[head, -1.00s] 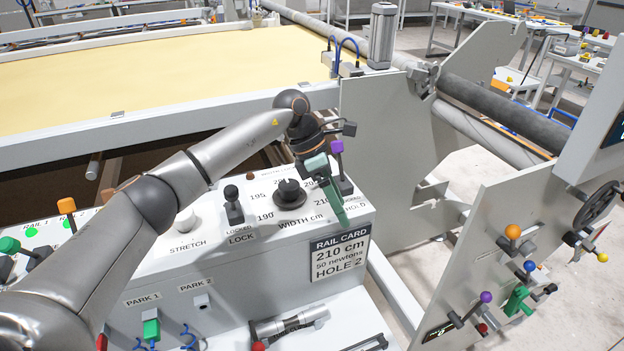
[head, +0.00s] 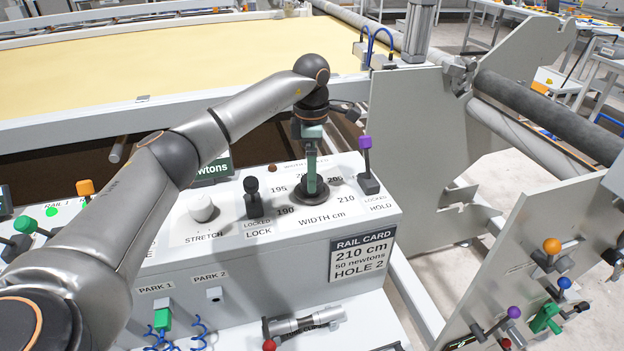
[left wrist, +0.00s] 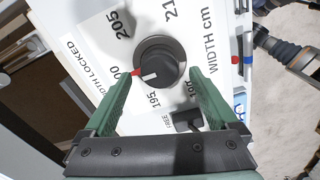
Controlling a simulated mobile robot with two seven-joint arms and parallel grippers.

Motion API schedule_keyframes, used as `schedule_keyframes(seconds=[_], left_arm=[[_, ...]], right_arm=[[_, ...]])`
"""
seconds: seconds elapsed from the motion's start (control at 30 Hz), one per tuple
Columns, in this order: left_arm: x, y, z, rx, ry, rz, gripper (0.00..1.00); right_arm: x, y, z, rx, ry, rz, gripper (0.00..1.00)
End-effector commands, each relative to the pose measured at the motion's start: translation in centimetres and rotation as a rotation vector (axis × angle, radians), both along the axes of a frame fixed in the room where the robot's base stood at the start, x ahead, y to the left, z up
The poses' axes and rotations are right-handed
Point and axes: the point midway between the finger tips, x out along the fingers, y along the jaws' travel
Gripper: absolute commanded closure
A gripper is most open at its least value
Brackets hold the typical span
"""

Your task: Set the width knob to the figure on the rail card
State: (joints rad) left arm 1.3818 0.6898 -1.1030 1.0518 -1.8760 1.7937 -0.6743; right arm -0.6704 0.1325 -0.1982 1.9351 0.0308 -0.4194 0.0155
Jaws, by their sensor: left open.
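The black width knob (head: 318,198) stands on the white console's top, partly hidden behind my left gripper (head: 311,178). In the left wrist view the knob (left wrist: 165,63) has a white pointer with a red mark at its end, facing the figure 200, which a finger partly hides. My left gripper (left wrist: 160,76) is open, its green fingers on either side of the knob; contact cannot be told. The rail card (head: 362,257) on the console's front reads 210 cm, 50 newtons, HOLE 2. My right gripper is not in view.
A black-topped lock lever (head: 252,197) stands left of the knob, by the words LOCKED and LOCK. A purple-topped hold lever (head: 367,165) stands close to its right. The white stretch knob (head: 203,208) is further left. A side plate (head: 415,150) rises behind the console's right end.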

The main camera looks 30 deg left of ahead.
Motion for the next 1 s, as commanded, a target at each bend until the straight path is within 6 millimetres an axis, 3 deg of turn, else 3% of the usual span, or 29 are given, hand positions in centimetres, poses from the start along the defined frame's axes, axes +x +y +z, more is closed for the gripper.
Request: schedule_keyframes(seconds=[0.2, 0.57, 1.0], left_arm=[[0.0, 0.0, -2.5, -0.001, -0.001, 0.000, 0.07], [0.0, -0.1, -3.0, -0.001, -0.001, -0.001, 0.07], [0.0, -0.1, -2.9, -0.001, -0.001, -0.001, 0.57]], right_arm=[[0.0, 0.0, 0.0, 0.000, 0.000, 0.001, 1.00], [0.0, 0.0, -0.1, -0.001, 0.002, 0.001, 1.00], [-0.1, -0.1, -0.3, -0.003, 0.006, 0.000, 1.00]])
